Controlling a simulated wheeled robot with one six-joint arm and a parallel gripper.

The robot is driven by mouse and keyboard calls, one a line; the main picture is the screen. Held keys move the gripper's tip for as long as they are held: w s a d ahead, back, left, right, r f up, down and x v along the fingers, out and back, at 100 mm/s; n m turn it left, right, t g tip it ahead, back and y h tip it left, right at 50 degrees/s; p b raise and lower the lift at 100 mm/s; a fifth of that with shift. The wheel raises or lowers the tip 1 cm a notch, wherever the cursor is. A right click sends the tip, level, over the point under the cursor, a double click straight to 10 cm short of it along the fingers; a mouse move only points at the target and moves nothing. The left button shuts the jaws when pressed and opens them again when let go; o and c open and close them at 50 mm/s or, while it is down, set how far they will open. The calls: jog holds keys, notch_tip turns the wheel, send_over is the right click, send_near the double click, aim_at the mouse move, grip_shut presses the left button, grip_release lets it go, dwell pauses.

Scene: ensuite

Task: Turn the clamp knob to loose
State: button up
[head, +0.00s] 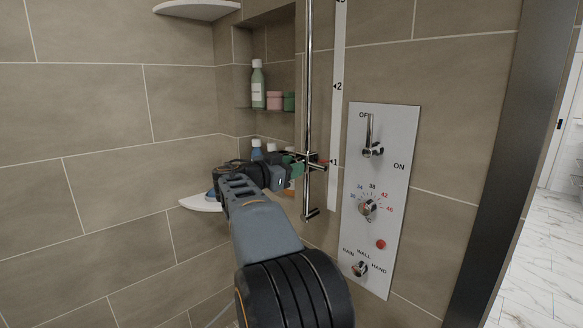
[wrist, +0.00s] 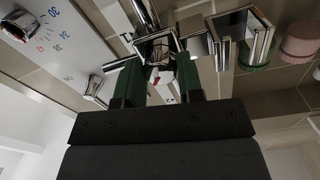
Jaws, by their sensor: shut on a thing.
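The chrome clamp (head: 314,160) sits on the vertical rail (head: 308,90), with a small red pointer beside the 1 mark of the scale. In the head view my arm reaches up from below and my gripper (head: 298,168) is at the clamp's left side. In the wrist view my gripper's green fingers (wrist: 159,80) stand on both sides of the clamp knob (wrist: 158,48), a shiny chrome piece, and are shut on it. The fingers hide part of the knob, and I cannot read its loose or tight setting.
A white control panel (head: 378,200) with a lever, dials and a red button is right of the rail. A niche holds a green bottle (head: 258,86) and pink (head: 274,101) and green jars. A corner shelf (head: 200,204) lies left of my arm.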

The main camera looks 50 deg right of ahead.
jog(key=c, duration=0.3)
jog(key=shift+c, duration=0.2)
jog(key=shift+f+n+b, duration=0.1)
jog(key=shift+n+b, duration=0.2)
jog(key=shift+b, duration=0.05)
jog(key=shift+s+r+n+t+b, duration=0.15)
jog(key=shift+n+b, duration=0.7)
jog(key=shift+n, duration=3.6)
jog(key=shift+s+r+n+t+b, duration=0.15)
jog(key=shift+n+b, duration=0.65)
jog(key=shift+n, duration=3.65)
jog(key=shift+w+f, duration=0.1)
